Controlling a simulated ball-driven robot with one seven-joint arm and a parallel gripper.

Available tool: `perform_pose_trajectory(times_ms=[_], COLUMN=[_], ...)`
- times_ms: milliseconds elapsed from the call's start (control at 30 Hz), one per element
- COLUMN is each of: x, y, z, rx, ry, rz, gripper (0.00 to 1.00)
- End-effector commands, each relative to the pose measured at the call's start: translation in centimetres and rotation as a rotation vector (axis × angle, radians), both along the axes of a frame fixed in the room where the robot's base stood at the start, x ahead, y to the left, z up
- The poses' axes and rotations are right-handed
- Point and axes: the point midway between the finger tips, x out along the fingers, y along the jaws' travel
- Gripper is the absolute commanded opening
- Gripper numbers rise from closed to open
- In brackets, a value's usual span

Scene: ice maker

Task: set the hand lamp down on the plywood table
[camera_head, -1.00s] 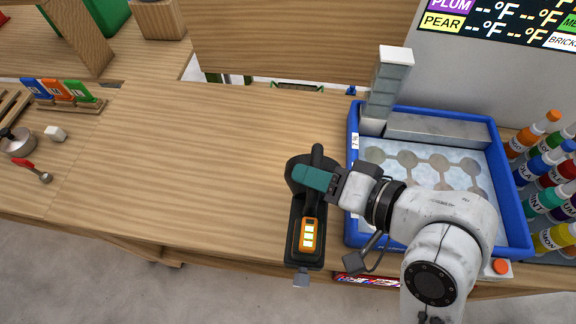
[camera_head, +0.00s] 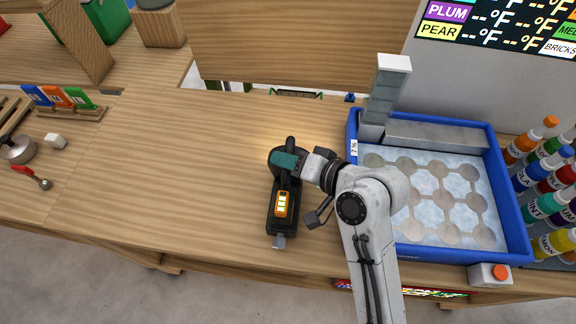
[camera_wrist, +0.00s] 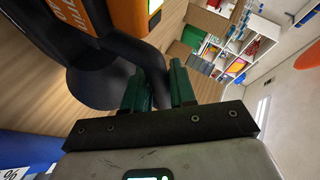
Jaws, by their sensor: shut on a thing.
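The hand lamp is a black body with an orange panel (camera_head: 281,204) showing pale lit bars, and a dark round head at its far end. My gripper (camera_head: 288,162), with teal fingers, is shut on the lamp's handle near that head. In the wrist view the teal fingers (camera_wrist: 158,85) close around the black handle, and the orange part of the lamp (camera_wrist: 128,15) shows above. The lamp is over the plywood table (camera_head: 190,150), left of the blue tray. I cannot tell whether its underside touches the wood.
A blue tray (camera_head: 518,215) with round ice moulds stands just right of my gripper. Several coloured bottles (camera_head: 548,180) stand at the far right. A pan (camera_head: 18,150), a red-handled spoon (camera_head: 40,180) and coloured cards (camera_head: 58,97) lie at the left. The table's middle is clear.

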Motion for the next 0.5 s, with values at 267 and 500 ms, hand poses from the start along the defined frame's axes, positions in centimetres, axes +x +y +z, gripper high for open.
perform_pose_trajectory(times_ms=[267, 500], x=[-0.1, -0.1], y=[-0.1, -0.1], z=[-2.2, -2.3], rx=[0.002, 0.002], ry=[-0.001, -0.001], rz=[-0.002, -0.002], gripper=[0.00, 0.00])
